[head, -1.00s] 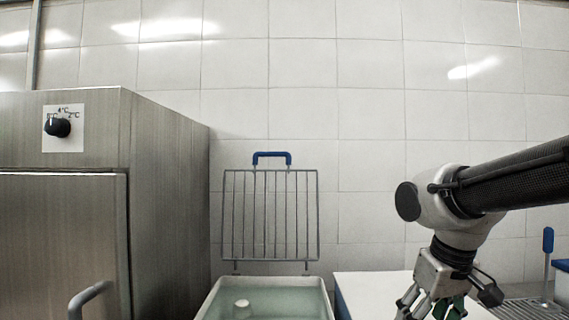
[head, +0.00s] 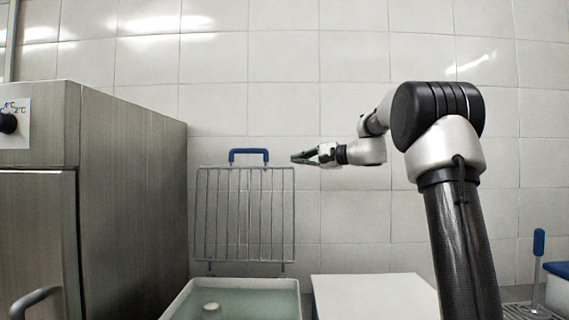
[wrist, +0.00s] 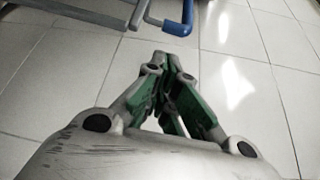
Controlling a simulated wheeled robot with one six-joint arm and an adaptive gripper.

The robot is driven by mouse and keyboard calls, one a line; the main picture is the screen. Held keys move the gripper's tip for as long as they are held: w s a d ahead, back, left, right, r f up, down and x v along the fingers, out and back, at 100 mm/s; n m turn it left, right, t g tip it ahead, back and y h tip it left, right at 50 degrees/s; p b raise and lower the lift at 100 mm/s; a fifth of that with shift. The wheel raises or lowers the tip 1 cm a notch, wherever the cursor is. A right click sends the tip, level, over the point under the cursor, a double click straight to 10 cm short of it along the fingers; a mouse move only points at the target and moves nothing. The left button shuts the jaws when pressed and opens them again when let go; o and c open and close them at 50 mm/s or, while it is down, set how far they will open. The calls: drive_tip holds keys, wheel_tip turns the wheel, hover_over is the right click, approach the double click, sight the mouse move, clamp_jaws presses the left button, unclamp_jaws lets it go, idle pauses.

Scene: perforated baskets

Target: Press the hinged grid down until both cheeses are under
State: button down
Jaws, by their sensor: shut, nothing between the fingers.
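The hinged grid (head: 244,214) stands upright behind the tub (head: 292,298), with its blue handle (head: 249,152) at the top. One pale cheese (head: 211,306) shows at the surface of the greenish liquid in the tub; a second cheese is not visible in this view. My gripper (head: 294,158) is shut and empty, level with the grid's top, just right of the blue handle and pointing left. In the wrist view the gripper's fingertips (wrist: 161,54) are together, and the blue handle (wrist: 178,24) shows beyond them at the top, apart from them.
A steel cabinet (head: 130,200) with a dial and a door handle stands on the left. A white worktop (head: 370,292) lies right of the tub. A blue-handled tool (head: 539,243) and a blue-lidded box (head: 558,285) are at the far right. The tiled wall (head: 330,60) is behind.

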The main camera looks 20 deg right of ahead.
drive_tip(key=x, duration=0.9)
drive_tip(key=shift+w+a, duration=0.2)
drive_tip(key=shift+a, duration=0.05)
drive_tip(key=shift+s, duration=0.1)
